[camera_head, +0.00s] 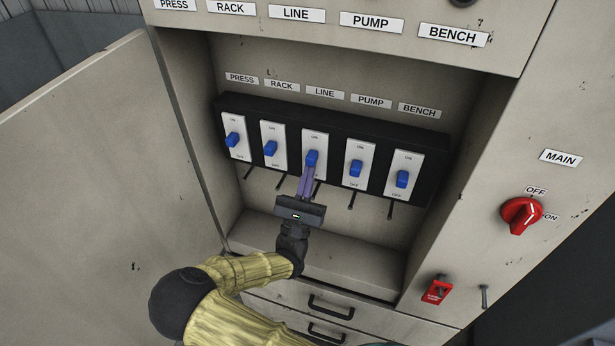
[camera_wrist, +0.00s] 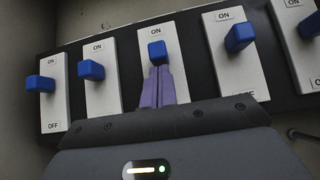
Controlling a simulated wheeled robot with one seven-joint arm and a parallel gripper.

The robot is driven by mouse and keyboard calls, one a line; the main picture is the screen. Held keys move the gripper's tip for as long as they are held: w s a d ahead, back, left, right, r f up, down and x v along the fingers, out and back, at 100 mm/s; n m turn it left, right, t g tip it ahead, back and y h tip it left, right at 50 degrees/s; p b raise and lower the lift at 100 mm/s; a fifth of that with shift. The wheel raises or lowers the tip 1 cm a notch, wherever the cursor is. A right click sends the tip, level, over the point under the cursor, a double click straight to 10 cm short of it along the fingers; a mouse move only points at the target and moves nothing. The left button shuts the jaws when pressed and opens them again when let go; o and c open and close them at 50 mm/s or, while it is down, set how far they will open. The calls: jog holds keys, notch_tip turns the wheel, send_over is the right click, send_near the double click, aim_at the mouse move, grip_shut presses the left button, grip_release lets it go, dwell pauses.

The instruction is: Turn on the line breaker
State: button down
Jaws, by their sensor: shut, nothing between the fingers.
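The line breaker (camera_head: 312,157) is a blue lever on a white plate, the middle one of the row inside the open cabinet, under the LINE label (camera_head: 325,92). It also shows in the wrist view (camera_wrist: 157,51), below its ON mark. My gripper (camera_head: 308,172) has its purple fingers together and empty. The fingertips (camera_wrist: 158,71) are right at the underside of the line lever; I cannot tell whether they touch it. The fingers hide the lower plate and its OFF mark. I cannot tell for certain whether the lever is up or down.
The rack lever (camera_head: 270,148) and pump lever (camera_head: 356,168) flank it closely, with the press (camera_head: 233,140) and bench (camera_head: 402,179) levers at the ends. The cabinet door (camera_head: 100,190) is open at left. A red MAIN knob (camera_head: 521,215) is at right, drawers below.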

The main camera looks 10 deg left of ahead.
jog(key=w+f+b+v, duration=0.1)
jog(key=b+v, duration=0.3)
jog(key=v, duration=0.8)
jog(key=shift+f+y, duration=0.3)
jog(key=shift+f, duration=0.45)
jog(key=shift+w+d, duration=0.1)
